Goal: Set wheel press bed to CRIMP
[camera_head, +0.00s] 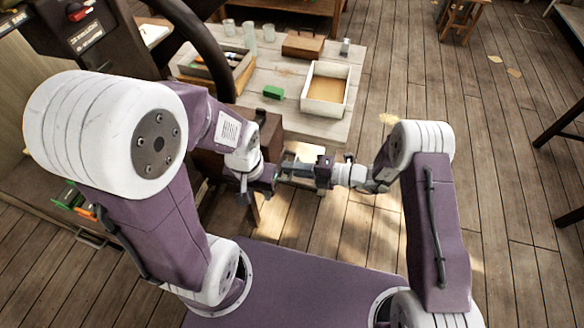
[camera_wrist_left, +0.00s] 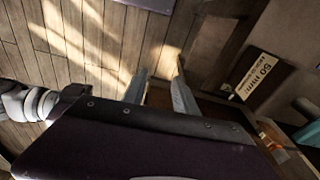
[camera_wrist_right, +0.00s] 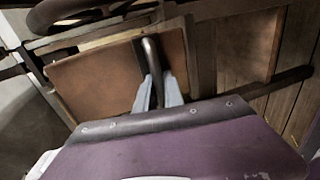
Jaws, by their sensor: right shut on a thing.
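The press stands at the upper left of the head view, with a large dark handwheel (camera_head: 208,48) and a dark panel (camera_head: 88,36) whose lettering is too small to read. My right gripper (camera_head: 288,170) points left; in the right wrist view its fingers (camera_wrist_right: 157,92) are shut on a metal bar handle (camera_wrist_right: 151,55). The handle lies against a flat brown panel (camera_wrist_right: 95,78). My left gripper (camera_head: 268,178) is near the right one; in the left wrist view its fingers (camera_wrist_left: 163,78) are apart and empty. No CRIMP mark is readable.
A pale workbench (camera_head: 285,75) behind the grippers holds a wooden tray (camera_head: 327,88), a green block (camera_head: 273,92) and several jars. Wooden floor (camera_head: 430,85) is open at the right.

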